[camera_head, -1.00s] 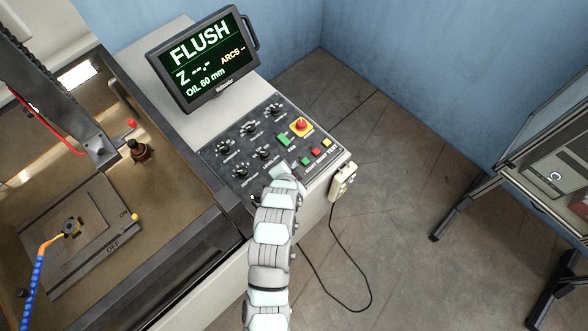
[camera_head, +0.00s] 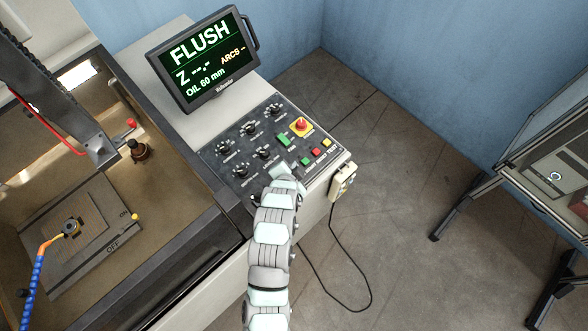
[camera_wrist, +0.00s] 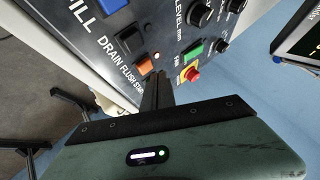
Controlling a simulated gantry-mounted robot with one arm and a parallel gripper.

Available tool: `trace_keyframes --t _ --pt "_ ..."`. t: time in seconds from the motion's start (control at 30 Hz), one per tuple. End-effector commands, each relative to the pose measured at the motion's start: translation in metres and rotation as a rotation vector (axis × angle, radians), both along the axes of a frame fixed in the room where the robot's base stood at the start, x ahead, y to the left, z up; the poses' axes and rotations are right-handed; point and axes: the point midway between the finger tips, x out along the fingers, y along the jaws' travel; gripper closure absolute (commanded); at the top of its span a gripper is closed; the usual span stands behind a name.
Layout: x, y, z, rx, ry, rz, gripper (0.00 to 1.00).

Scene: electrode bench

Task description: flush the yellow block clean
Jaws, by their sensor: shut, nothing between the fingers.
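My gripper (camera_wrist: 156,84) is shut and empty in the wrist view, its fingertips close to the orange flush button (camera_wrist: 144,67) on the control panel. I cannot tell whether they touch it. A small lamp beside that button is lit. In the head view the arm's end covers this part of the panel. The screen (camera_head: 208,58) reads FLUSH, Z --.-, ARCS -- and OIL 60 mm. A small dark and yellow piece (camera_head: 70,228) sits on the plate in the tank, with an orange-tipped blue nozzle hose (camera_head: 39,268) at it. A yellow knob (camera_head: 135,217) is near the ON mark.
A red emergency stop (camera_head: 300,125) and several knobs and buttons crowd the panel (camera_head: 226,167). A pendant (camera_head: 342,182) with a cable hangs on the cabinet's right side. The tank's dark rim (camera_head: 200,222) lies left of my arm.

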Motion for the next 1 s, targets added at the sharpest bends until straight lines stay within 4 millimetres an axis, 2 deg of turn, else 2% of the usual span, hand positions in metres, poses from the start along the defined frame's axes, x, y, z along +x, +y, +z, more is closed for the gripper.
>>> trace_keyframes --t 0.23,1.0 --pt "0.000 0.000 -0.009 0.000 0.000 0.000 1.00" --pt "0.000 0.000 -0.013 0.000 0.001 -0.001 1.00"
